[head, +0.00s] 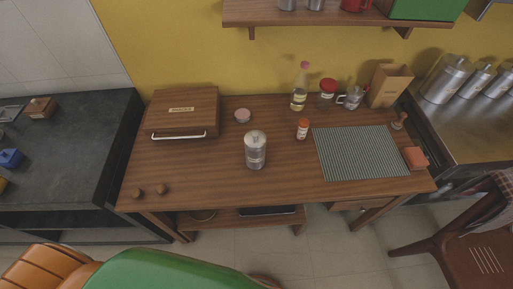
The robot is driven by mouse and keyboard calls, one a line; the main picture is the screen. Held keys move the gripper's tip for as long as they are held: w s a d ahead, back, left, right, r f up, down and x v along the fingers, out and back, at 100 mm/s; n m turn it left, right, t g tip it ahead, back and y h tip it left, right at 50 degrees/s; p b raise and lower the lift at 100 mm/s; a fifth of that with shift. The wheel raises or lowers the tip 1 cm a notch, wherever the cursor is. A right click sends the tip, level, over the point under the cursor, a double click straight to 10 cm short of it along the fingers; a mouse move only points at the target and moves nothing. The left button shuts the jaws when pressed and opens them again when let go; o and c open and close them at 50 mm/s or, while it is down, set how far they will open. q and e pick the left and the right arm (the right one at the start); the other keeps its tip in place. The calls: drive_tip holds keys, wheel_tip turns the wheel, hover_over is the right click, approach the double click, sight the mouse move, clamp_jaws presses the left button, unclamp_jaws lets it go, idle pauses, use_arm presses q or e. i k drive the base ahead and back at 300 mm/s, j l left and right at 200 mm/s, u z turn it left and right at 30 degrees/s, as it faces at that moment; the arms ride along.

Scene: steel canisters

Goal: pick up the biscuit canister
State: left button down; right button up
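A steel canister (255,152) with a lid and a small knob stands upright near the middle of the wooden table (225,180). It has a pale band or label that is too small to read. Several larger steel canisters (446,80) stand on the steel counter at the right; I cannot read any wording on them. I cannot tell by label which one is the biscuit canister. Neither of my grippers is in view.
Around the table canister are a wooden box (185,110), an orange-capped jar (302,130), a pink-capped bottle (299,88) and a striped mat (360,153). The table's front middle is clear. A green rounded shape (175,272) and a brown chair (470,245) are nearer.

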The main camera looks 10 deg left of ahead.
sight(255, 158)
drive_tip(key=i+l+u, duration=0.15)
drive_tip(key=l+u, duration=0.25)
drive_tip(key=l, duration=0.35)
drive_tip(key=l+u, duration=0.4)
drive_tip(key=l, duration=0.35)
drive_tip(key=l+u, duration=0.35)
drive_tip(key=l, duration=0.4)
